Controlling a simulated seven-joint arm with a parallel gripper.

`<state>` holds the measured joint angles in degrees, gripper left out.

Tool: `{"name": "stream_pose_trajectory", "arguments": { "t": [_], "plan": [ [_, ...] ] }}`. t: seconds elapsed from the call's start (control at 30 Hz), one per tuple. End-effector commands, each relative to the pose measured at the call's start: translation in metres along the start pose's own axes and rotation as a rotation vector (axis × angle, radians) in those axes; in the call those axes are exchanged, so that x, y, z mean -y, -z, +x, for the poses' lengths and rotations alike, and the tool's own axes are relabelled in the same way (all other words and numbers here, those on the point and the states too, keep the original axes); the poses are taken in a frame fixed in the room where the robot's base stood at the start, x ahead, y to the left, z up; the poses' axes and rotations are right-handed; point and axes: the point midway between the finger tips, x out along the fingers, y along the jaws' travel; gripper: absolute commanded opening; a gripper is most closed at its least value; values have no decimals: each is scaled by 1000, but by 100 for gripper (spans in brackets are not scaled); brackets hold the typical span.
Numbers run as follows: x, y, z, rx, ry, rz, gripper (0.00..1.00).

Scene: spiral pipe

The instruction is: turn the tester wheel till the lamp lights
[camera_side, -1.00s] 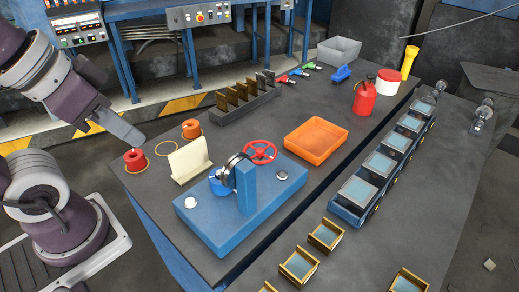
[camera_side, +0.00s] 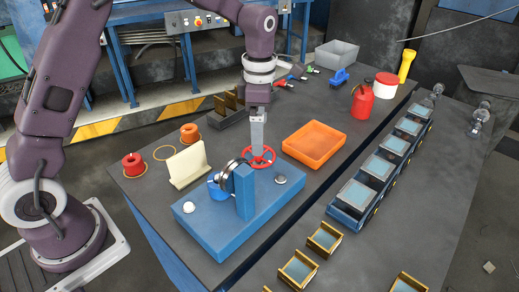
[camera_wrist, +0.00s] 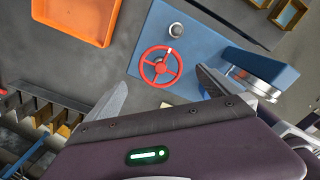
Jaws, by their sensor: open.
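The tester is a blue block (camera_side: 235,225) on the dark bench, with a blue upright carrying a dark ring. Its red spoked wheel (camera_side: 262,163) also shows in the wrist view (camera_wrist: 161,66), with a white mark on its rim. A pale dome (camera_side: 189,207) sits at the block's left end and a grey dome (camera_side: 280,180) near the wheel. I cannot tell which is the lamp or whether it is lit. My gripper (camera_side: 258,153) points down at the wheel, partly hiding it. In the wrist view its fingers are apart, either side of the wheel; contact is unclear.
An orange tray (camera_side: 314,152) lies right of the wheel. A cream angled plate (camera_side: 188,165) stands left of the tester, near red and orange spools (camera_side: 134,164). A slotted rack (camera_side: 230,112) is behind. The blue upright (camera_side: 245,192) stands close to the wheel.

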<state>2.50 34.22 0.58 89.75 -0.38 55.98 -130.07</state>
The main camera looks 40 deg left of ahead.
Motion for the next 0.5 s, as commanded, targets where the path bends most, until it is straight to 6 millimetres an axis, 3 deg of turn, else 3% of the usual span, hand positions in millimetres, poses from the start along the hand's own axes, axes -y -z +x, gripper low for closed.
{"name": "stream_pose_trajectory", "arguments": {
  "t": [0.3, 0.5],
  "plan": [
    [0, 0, 57, -3, 3, -6, 100],
    [0, 0, 68, 0, 1, -7, 100]
  ]
}}
